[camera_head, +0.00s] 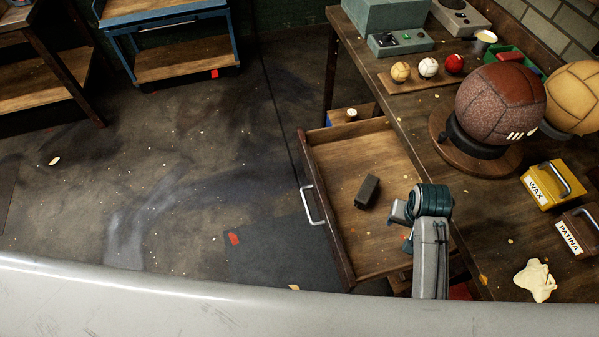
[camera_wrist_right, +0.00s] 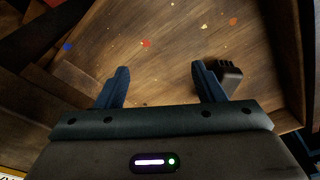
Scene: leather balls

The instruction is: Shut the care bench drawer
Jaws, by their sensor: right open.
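The care bench drawer (camera_head: 347,247) stands pulled out from the bench at the right of the head view. Its pale bar handle (camera_head: 312,205) is on the drawer's left-hand front. A small dark block (camera_head: 367,191) lies inside the drawer; a dark object also shows beside a finger in the right wrist view (camera_wrist_right: 231,77). My right gripper (camera_head: 402,222) is open and empty, over the drawer's interior, apart from the handle. In the right wrist view its two fingers (camera_wrist_right: 160,88) are spread above the wooden drawer floor (camera_wrist_right: 165,40). My left gripper is not in view.
The bench top (camera_head: 480,210) holds a large brown ball (camera_head: 500,100) on a round stand, a yellow wax box (camera_head: 553,184), a brown patina box (camera_head: 577,231) and a crumpled cloth (camera_head: 535,279). Floor left of the drawer is open. A blue-framed table (camera_head: 180,45) stands far left.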

